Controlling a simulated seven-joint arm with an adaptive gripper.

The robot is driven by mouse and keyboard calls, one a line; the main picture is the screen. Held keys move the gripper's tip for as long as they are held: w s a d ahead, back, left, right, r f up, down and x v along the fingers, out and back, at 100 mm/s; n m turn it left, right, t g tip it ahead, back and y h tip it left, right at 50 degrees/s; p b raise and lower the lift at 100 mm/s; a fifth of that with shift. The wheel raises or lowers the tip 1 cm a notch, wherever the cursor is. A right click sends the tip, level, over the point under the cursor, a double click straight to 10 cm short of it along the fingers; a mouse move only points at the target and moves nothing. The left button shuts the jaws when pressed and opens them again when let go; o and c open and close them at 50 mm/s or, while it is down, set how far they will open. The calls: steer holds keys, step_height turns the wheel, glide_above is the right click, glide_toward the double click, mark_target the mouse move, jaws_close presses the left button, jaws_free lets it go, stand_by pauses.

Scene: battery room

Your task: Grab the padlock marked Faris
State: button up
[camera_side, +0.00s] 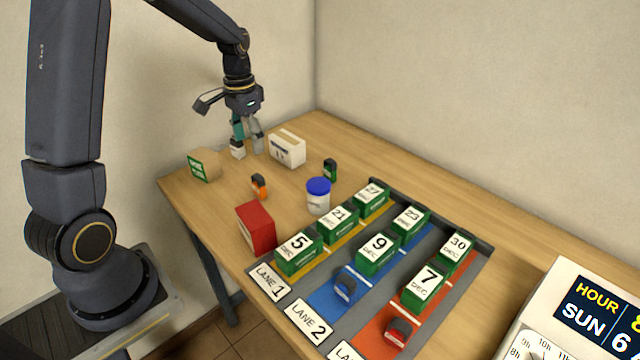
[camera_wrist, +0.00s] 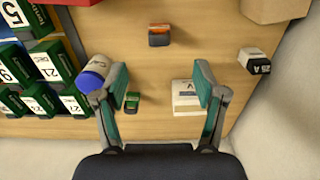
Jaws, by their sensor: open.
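My gripper (camera_side: 247,150) is open and points down above the back left of the table. In the wrist view its fingers (camera_wrist: 160,72) are wide apart with bare wood between them. Small padlock-like pieces show: an orange one (camera_side: 259,186), a green one (camera_side: 330,169), a blue one (camera_side: 345,287) on lane 2 and a red one (camera_side: 398,331) on the red lane. The wrist view also shows the orange piece (camera_wrist: 159,35) ahead of the fingers and the green piece (camera_wrist: 132,102) by the left finger. I cannot read the name Faris on any.
A white box (camera_side: 287,148) stands right of my gripper. A blue-lidded jar (camera_side: 318,197), a red box (camera_side: 256,228) and a cardboard box (camera_side: 207,164) stand around. Green dated blocks (camera_side: 378,252) fill the lanes. A small piece marked 25 A (camera_wrist: 254,61) lies to the right.

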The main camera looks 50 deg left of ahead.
mark_target(254, 177)
step_height(254, 177, down, 9)
steer(key=shift+r, duration=0.1)
steer(key=f, duration=0.5)
steer(key=shift+w+d+f, duration=0.1)
steer(key=shift+w+f, duration=0.3)
jaws_close()
steer(key=shift+r, duration=0.1)
